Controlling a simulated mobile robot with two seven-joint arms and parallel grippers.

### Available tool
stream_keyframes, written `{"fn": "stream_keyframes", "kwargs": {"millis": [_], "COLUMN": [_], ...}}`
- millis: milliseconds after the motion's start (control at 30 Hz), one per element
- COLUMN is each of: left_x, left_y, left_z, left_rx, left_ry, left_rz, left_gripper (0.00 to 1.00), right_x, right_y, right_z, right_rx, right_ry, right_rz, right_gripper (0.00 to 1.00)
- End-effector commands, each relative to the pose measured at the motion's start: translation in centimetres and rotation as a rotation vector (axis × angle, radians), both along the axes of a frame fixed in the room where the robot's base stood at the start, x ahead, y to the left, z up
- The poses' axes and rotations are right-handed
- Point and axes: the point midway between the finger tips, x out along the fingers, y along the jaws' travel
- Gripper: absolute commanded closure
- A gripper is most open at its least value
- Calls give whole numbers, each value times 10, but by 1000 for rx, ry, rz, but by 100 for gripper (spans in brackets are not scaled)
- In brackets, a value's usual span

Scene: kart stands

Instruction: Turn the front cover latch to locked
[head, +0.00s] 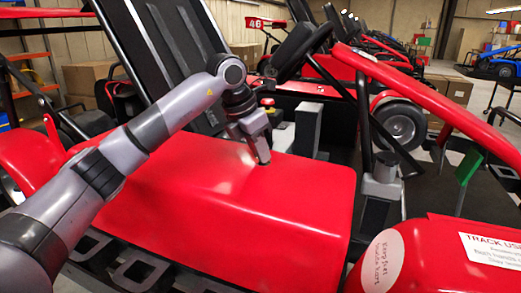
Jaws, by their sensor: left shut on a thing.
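The red front cover (240,205) of the kart fills the middle of the head view. My left arm comes in from the left and its gripper (262,153) points down at the cover's upper edge. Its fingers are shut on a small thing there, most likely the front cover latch. The fingers hide the latch, so I cannot tell which way it is turned. My right gripper does not show.
The steering wheel (305,48) and a black seat lie beyond the cover. A red tube (430,100) slants across the right. A red side panel (430,262) with stickers sits at the lower right. Other karts and cardboard boxes (90,82) stand behind.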

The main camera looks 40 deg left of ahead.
Motion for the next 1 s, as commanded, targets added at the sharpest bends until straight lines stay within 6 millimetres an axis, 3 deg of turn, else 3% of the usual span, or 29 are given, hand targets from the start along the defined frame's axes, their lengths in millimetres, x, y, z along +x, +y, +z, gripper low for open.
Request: {"fn": "stream_keyframes", "kwargs": {"millis": [600,1000], "left_x": [4,7], "left_y": [5,6], "left_z": [2,2], "left_rx": [-2,0], "left_ry": [-3,-4], "left_rz": [-580,-869], "left_gripper": [100,100], "right_x": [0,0], "right_y": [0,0], "right_z": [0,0], "right_rx": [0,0], "right_ry": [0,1], "right_rz": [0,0], "right_gripper": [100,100]}}
